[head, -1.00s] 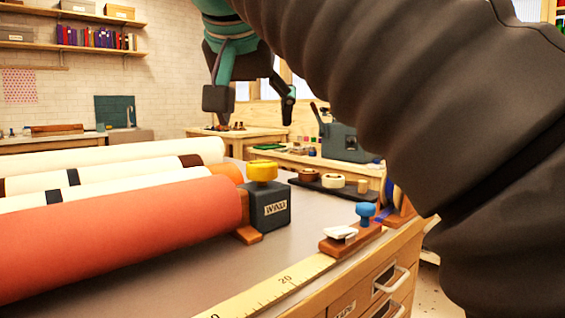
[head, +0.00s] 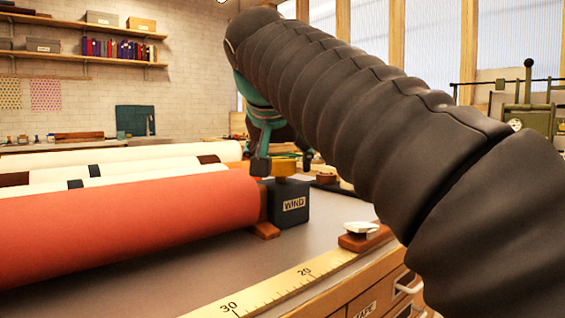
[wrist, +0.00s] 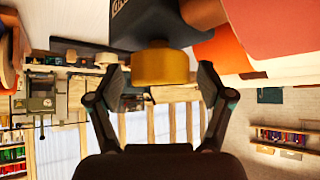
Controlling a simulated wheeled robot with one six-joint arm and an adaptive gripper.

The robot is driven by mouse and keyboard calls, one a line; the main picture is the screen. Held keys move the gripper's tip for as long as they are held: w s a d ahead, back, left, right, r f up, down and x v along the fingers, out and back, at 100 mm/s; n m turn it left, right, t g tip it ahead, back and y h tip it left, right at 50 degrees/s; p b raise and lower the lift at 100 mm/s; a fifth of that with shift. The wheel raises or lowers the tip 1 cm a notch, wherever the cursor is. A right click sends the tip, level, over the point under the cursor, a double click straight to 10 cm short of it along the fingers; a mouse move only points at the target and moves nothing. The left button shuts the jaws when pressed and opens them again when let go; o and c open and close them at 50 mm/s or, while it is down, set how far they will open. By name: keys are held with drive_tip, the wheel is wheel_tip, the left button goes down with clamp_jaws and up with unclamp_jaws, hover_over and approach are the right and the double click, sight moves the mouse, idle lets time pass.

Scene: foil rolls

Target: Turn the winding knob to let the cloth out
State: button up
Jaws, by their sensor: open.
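The yellow winding knob (wrist: 160,67) sits on the dark box marked WIND (head: 290,206), at the end of the orange-red cloth roll (head: 120,222). In the head view only a strip of the knob (head: 291,178) shows behind my gripper (head: 284,166). In the wrist view, which is upside down, my gripper (wrist: 162,82) is open, with one finger on each side of the knob. Gaps show between both fingers and the knob, so neither appears to touch it. The cloth lies wound on its roll.
Pale rolls (head: 110,177) lie behind the orange-red one. A yellow measuring tape (head: 270,291) runs along the table's front edge, with a white-topped wooden block (head: 365,236) near its right end. The grey tabletop (head: 215,262) before the box is clear.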

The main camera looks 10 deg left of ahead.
drive_tip(key=c, duration=1.2)
drive_tip(key=shift+o, duration=0.2)
drive_tip(key=shift+n+y, duration=0.3)
drive_tip(key=shift+n, duration=0.1)
drive_tip(key=n+y+p, duration=0.1)
drive_tip(key=n, duration=0.1)
drive_tip(key=n+g+y+p, duration=0.1)
drive_tip(key=n+y, duration=0.1)
drive_tip(key=shift+d+r+n, duration=0.15)
drive_tip(key=shift+n, duration=0.15)
drive_tip(key=n+g+y+p, duration=0.1)
drive_tip(key=n, duration=0.1)
drive_tip(key=n+g+y+p, duration=0.1)
drive_tip(key=n+y, duration=0.1)
drive_tip(key=n, duration=0.1)
drive_tip(key=shift+w+g+y, duration=0.1)
drive_tip(key=shift+g+y, duration=0.2)
drive_tip(key=shift+g, duration=0.1)
drive_tip(key=n+g+y, duration=0.1)
drive_tip(key=n+g, duration=0.1)
drive_tip(key=n, duration=0.1)
drive_tip(key=n+g+p, duration=0.1)
drive_tip(key=n+g, duration=0.1)
drive_tip(key=n, duration=0.1)
drive_tip(key=shift+y, duration=0.4)
drive_tip(key=n+g, duration=0.3)
drive_tip(key=n, duration=0.2)
drive_tip(key=shift+g, duration=0.4)
drive_tip(key=shift+f, duration=0.2)
